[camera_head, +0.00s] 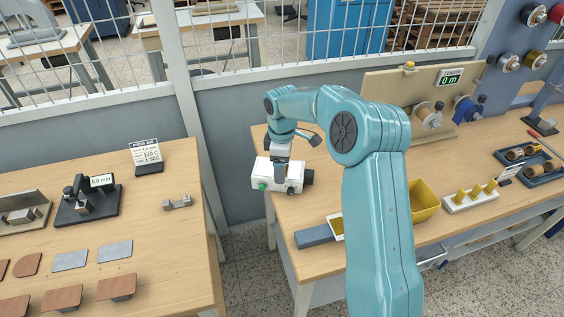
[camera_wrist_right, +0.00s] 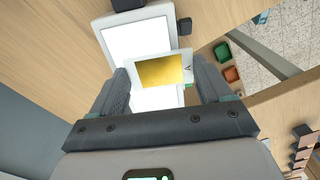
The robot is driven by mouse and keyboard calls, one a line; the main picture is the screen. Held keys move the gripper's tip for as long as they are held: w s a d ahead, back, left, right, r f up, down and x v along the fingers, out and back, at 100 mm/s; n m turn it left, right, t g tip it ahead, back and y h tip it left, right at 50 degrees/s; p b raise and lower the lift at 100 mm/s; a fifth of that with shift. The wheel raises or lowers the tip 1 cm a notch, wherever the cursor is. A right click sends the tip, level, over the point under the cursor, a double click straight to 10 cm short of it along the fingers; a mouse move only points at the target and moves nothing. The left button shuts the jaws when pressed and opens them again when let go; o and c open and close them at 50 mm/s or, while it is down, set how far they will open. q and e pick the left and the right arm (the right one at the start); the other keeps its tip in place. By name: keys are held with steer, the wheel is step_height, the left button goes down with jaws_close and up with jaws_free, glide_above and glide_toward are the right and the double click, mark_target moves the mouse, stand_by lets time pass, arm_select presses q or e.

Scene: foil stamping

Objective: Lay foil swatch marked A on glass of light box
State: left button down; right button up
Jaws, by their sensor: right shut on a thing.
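The foil swatch marked A (camera_wrist_right: 160,71) is a white card with a gold patch and a letter A at its right end. It spans between the fingers of my right gripper (camera_wrist_right: 164,85), which is shut on it. Behind it in the wrist view is the light box (camera_wrist_right: 104,30) with its bright white glass (camera_wrist_right: 138,40). The swatch overlaps the glass; whether it touches is unclear. In the head view my right gripper (camera_head: 283,158) is at the white light box (camera_head: 270,174), and the swatch cannot be made out. My left gripper is not in view.
A yellow bin (camera_head: 424,200) and a white holder with yellow pieces (camera_head: 470,197) stand right of my arm. A blue-grey bar (camera_head: 314,236) lies near the bench's front edge. A gap separates the bench from the left table (camera_head: 150,225), which holds leather pieces and a gauge.

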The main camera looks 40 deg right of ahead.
steer(key=shift+d+f, duration=0.1)
steer(key=shift+f, duration=0.35)
steer(key=o, duration=0.9)
steer(key=shift+o, duration=0.2)
steer(key=shift+r, duration=0.1)
steer(key=shift+r, duration=0.35)
step_height(320, 180, up, 16)
steer(key=shift+f, duration=0.2)
